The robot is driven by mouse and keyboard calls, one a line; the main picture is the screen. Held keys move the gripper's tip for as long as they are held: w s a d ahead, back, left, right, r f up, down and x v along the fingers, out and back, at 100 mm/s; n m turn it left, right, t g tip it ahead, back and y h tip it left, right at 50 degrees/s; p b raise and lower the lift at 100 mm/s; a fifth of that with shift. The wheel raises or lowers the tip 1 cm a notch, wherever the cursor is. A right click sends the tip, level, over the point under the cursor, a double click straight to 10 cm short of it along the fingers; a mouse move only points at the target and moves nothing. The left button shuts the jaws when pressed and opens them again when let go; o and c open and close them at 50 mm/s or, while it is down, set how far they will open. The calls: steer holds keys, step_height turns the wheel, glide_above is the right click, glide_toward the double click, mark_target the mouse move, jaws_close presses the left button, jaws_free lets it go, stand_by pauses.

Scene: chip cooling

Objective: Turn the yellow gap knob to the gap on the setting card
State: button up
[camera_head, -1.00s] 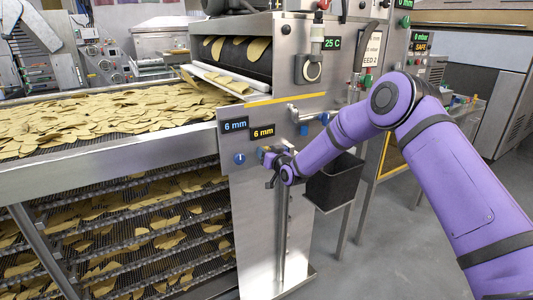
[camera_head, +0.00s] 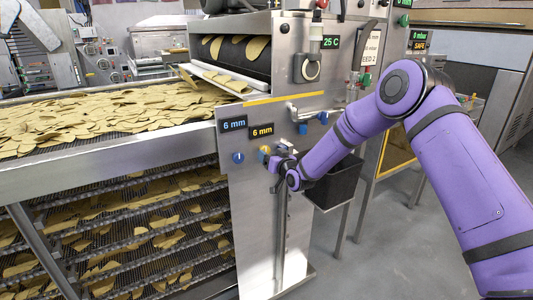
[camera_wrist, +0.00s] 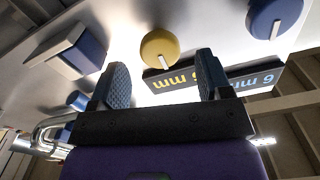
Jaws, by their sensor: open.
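The yellow gap knob (camera_head: 264,150) is on the steel panel below the yellow 6 mm display (camera_head: 262,131). In the wrist view the yellow knob (camera_wrist: 159,47) is round with a pale pointer line. My gripper (camera_head: 273,160) is open and empty close to the panel. In the wrist view its fingertips (camera_wrist: 160,68) are spread, with the knob just beyond them and between them, apart from both. A white setting card (camera_head: 371,47) hangs at the upper right. It is partly covered, and its gap figure is not readable.
A blue knob (camera_head: 238,158) sits left of the yellow one, under a blue 6 mm display (camera_head: 234,124). More blue parts (camera_head: 303,129) and a metal handle stick out to the right. A dark bin (camera_head: 336,184) stands beside the panel. The chip conveyor (camera_head: 95,160) is at left.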

steer(key=v, duration=0.7)
stand_by(0.5)
steer(key=s+d+r+g+h, duration=0.1)
steer(key=s+d+r+h, duration=0.1)
steer(key=d+r, duration=0.4)
steer(key=s+d+r+g+h, duration=0.1)
steer(key=s+d+r+h, duration=0.15)
steer(key=r, duration=0.55)
steer(key=s+d+r+m+g+h, duration=0.1)
steer(key=s+d+r+g+h, duration=0.15)
steer(key=s+d+r, duration=0.8)
steer(key=s+d+m+g+h, duration=0.1)
steer(key=s+d, duration=0.4)
steer(key=s, duration=1.2)
steer(key=s+d+r+m+g+h, duration=0.1)
steer(key=s+d+g, duration=0.3)
steer(key=s, duration=1.3)
steer(key=shift+s+d+m+h, duration=0.2)
steer(key=shift+d+m+h, duration=0.3)
steer(key=shift+d+m, duration=0.4)
